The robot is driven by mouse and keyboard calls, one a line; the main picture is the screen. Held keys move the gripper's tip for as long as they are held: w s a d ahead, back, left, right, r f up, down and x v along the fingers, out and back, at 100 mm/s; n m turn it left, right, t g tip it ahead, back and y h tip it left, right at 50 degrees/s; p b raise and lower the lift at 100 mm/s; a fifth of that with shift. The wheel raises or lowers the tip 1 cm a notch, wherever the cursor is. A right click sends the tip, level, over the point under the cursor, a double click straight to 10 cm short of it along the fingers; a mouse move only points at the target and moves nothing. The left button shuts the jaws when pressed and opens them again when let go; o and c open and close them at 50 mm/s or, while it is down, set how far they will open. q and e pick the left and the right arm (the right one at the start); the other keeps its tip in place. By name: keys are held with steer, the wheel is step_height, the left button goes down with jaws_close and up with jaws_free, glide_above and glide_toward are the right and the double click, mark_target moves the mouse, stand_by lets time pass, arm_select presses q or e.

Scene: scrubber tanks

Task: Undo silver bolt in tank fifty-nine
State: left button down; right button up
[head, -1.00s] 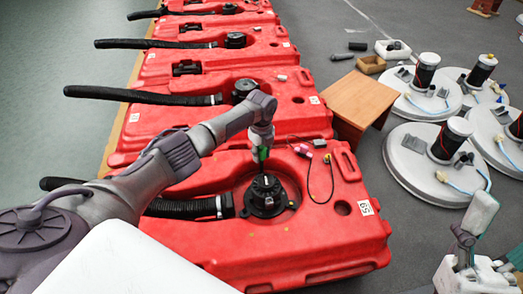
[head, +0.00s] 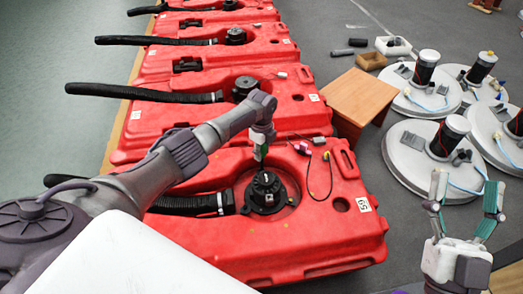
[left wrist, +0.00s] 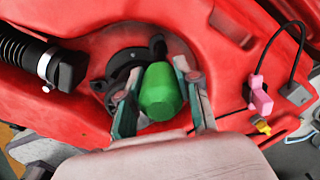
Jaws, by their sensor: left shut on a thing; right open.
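The red tank (head: 300,240) labelled 59 lies nearest to me, with a black round motor fitting (head: 265,190) in its recess. My left gripper (head: 261,146) is over this fitting, shut on a green tool handle (left wrist: 161,93) that points down at it. In the left wrist view the handle sits between both fingers, in front of the black fitting (left wrist: 118,66). The silver bolt cannot be made out clearly; the handle and gripper cover part of the fitting. My right gripper (head: 466,185) is open and empty, its fingers spread upward, to the right of the tank.
Several more red tanks with black hoses (head: 145,92) stand in a row behind. A loose cable with pink and yellow connectors (head: 326,157) lies on tank 59. A wooden stool (head: 360,98) and several white round units (head: 425,150) are at right. Grey floor lies between.

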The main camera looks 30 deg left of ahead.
arm_select(q)
steer(key=n+p, duration=0.1)
steer(key=n, duration=0.2)
steer(key=shift+r+n+p, duration=0.1)
steer(key=shift+n+p, duration=0.25)
steer(key=shift+n, duration=0.05)
steer(key=n+p, duration=0.1)
steer(key=n, duration=0.4)
steer(key=shift+p, duration=0.35)
steer(key=shift+n, duration=0.8)
arm_select(e)
step_height(320, 180, down, 14)
steer(key=w+d+g+h, duration=0.1)
steer(key=w+g+h, duration=0.1)
steer(key=g, duration=0.7)
steer(key=shift+d+r+h, duration=0.2)
steer(key=shift+d+h, duration=0.05)
steer(key=shift+h, duration=0.35)
